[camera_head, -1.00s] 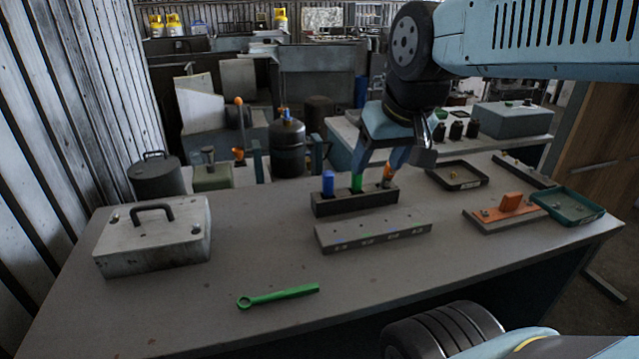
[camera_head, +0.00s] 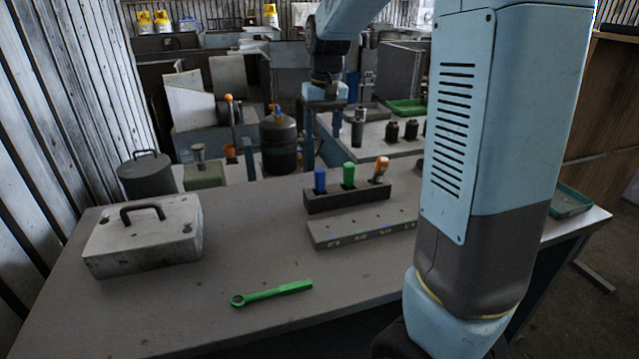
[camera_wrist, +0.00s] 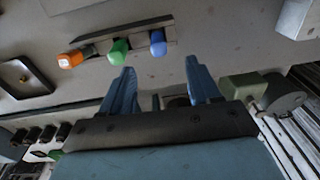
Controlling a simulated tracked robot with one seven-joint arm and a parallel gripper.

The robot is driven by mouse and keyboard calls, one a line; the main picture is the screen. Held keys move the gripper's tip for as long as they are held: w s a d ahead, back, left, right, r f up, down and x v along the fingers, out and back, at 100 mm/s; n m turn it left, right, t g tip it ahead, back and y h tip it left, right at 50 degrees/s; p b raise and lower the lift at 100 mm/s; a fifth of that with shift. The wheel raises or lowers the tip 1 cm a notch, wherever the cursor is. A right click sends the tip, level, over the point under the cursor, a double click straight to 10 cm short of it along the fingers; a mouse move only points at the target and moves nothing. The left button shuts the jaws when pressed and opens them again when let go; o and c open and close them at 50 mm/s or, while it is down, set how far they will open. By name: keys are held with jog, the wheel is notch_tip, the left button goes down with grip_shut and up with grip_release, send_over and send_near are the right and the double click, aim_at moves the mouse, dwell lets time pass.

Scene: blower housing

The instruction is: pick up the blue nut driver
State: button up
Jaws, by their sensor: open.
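The blue nut driver (camera_head: 320,181) stands upright at the left end of a dark rack (camera_head: 347,199) on the table. A green-handled driver (camera_head: 348,175) stands beside it, and an orange-handled one (camera_head: 380,169) is at the right end. In the wrist view the blue handle (camera_wrist: 158,45) shows above the gap between the fingers, with green to its left. My gripper (camera_wrist: 163,78) is open and empty, apart from the drivers. In the head view it hangs behind the rack, above its far side, and its fingertips are hard to make out.
A grey block with holes (camera_head: 335,232) lies in front of the rack. A green ring wrench (camera_head: 272,293) lies near the front edge. A grey case with a handle (camera_head: 145,240) sits at left. My arm hides the table's right part; a green tray (camera_head: 570,201) shows beyond it.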

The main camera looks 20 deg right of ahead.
aim_at(320, 179)
jog(key=w+f, duration=0.2)
jog(key=w, duration=0.1)
jog(key=shift+a+f, duration=0.25)
jog(key=shift+a, duration=0.05)
notch_tip(320, 179, down, 8)
jog(key=shift+s+d+f, duration=0.15)
jog(key=shift+d+f, duration=0.05)
jog(key=shift+f, duration=1.15)
jog(key=shift+s+d+f, duration=0.1)
jog(key=shift+d+f, duration=0.05)
jog(key=shift+f, duration=1.2)
grip_shut()
jog(key=shift+r, duration=0.1)
